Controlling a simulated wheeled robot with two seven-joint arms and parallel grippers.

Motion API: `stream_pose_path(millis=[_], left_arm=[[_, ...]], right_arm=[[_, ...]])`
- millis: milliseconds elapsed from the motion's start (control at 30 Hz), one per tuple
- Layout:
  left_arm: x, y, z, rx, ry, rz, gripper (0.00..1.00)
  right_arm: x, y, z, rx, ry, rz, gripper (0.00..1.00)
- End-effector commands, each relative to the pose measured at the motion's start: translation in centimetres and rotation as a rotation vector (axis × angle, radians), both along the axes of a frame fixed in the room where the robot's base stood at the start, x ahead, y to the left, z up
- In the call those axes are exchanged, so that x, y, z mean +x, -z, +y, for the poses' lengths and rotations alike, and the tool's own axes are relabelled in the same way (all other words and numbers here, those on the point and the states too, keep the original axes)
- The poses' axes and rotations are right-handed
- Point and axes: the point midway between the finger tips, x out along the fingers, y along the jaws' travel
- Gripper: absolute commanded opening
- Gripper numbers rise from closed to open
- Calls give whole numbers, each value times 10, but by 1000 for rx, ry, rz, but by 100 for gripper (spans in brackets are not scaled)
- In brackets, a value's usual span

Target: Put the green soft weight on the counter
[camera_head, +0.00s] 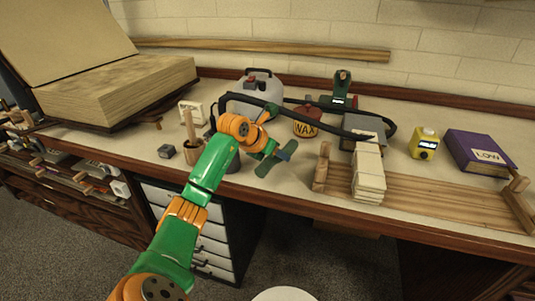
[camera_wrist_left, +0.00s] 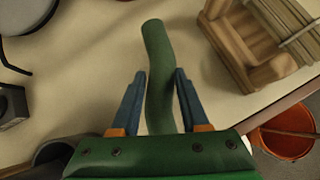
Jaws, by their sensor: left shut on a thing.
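The green soft weight (camera_head: 284,153) is a dark green, slightly bent tube. My left gripper (camera_head: 270,152) is shut on it, above the front part of the pale counter (camera_head: 293,180). In the left wrist view the weight (camera_wrist_left: 155,40) runs between the two blue fingers of the gripper (camera_wrist_left: 161,75), and its far end sticks out past the fingertips over the counter (camera_wrist_left: 100,50). I cannot tell whether the weight touches the counter. Its near end is partly hidden by the gripper body. My right gripper is not in view.
Right of the weight stand a wooden rack (camera_head: 438,199) and a stack of pale blocks (camera_head: 368,172). Behind are a wax jar (camera_head: 306,124) and a white canister (camera_head: 262,84). A small grey box (camera_head: 166,151) sits left. An orange bucket (camera_wrist_left: 283,138) is beyond the counter's front edge.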

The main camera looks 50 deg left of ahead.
Motion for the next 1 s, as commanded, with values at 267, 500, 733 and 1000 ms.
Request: stream_pose_path(millis=[267,500,733,1000], left_arm=[[0,25,0,1,1,-2,0],[0,28,0,1,1,0,50],[0,28,0,0,1,0,75],[-6,20,0,3,0,-1,75]], right_arm=[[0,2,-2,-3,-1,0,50],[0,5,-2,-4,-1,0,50],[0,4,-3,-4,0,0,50],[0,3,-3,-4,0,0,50]])
